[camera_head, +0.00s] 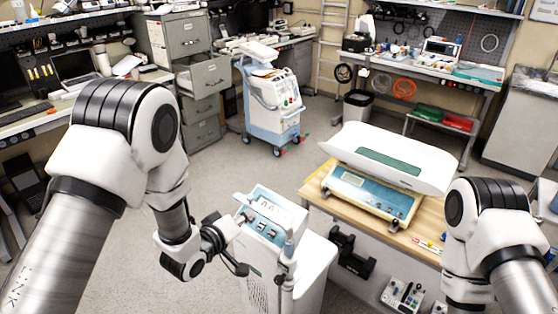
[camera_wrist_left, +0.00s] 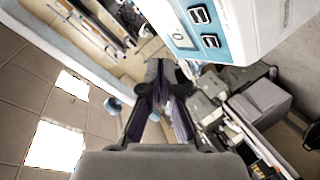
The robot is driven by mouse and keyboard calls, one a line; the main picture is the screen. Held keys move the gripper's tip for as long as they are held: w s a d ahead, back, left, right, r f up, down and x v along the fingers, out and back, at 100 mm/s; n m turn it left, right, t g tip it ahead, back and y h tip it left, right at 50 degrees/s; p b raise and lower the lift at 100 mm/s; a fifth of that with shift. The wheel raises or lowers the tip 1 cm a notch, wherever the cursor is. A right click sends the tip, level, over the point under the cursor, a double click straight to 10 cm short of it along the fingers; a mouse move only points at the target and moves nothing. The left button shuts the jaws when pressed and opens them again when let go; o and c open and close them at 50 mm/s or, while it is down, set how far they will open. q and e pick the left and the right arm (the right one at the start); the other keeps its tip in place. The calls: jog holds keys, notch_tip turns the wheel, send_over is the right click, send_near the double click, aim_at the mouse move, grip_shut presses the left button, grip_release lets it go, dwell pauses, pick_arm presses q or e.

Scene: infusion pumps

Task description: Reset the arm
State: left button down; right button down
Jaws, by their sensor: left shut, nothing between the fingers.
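My left arm (camera_head: 120,130) comes in from the left, bent at the elbow and reaching down. My left gripper (camera_head: 238,250) is beside the left side of a white and blue medical unit (camera_head: 264,236) on the near floor; I cannot tell whether they touch. In the left wrist view the gripper's dark fingers (camera_wrist_left: 167,78) are together and empty. The unit's panel with dark switches (camera_wrist_left: 205,28) fills the top right there. My right arm (camera_head: 488,215) shows at the right edge; its gripper is out of view.
A wooden-topped bench (camera_head: 318,184) with a white baby scale (camera_head: 390,160) stands right of the unit. A white wheeled machine (camera_head: 270,100) stands farther back. Grey drawers (camera_head: 186,40) and workbenches line the walls. Open floor (camera_head: 225,170) lies in the middle.

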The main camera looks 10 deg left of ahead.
pick_arm(q)
jog(key=shift+n+g+y, duration=0.4)
jog(key=shift+g, duration=0.2)
jog(key=s+f+b, duration=0.1)
jog(key=f, duration=0.2)
jog(key=s+f+b, duration=0.1)
jog(key=f, duration=0.2)
jog(key=s+a+f+b, duration=0.1)
jog(key=f, duration=0.2)
jog(key=shift+f, duration=0.25)
jog(key=s+a+f+n+g+y+b, duration=0.1)
jog(key=s+a+f+g+b, duration=0.1)
jog(key=s+f, duration=0.4)
jog(key=s+a+f+g+y+b, duration=0.1)
jog(key=s+a+f+g+b, duration=0.2)
jog(key=f, duration=0.6)
jog(key=s+a+f+m+g+y, duration=0.1)
jog(key=s+f+m+g, duration=0.1)
jog(key=s, duration=0.6)
jog(key=s+a+f+m+g+y, duration=0.1)
jog(key=s+a+f+m+g, duration=0.1)
jog(key=s, duration=0.5)
jog(key=s+a+f+m+g+y, duration=0.1)
jog(key=s+a+f+m+g, duration=0.1)
jog(key=s, duration=0.6)
notch_tip(320, 180, down, 2)
jog(key=shift+s+a+f+m+g+b, duration=0.1)
jog(key=shift+s+a+m+g+b, duration=0.15)
jog(key=shift+s+m+g+b, duration=0.25)
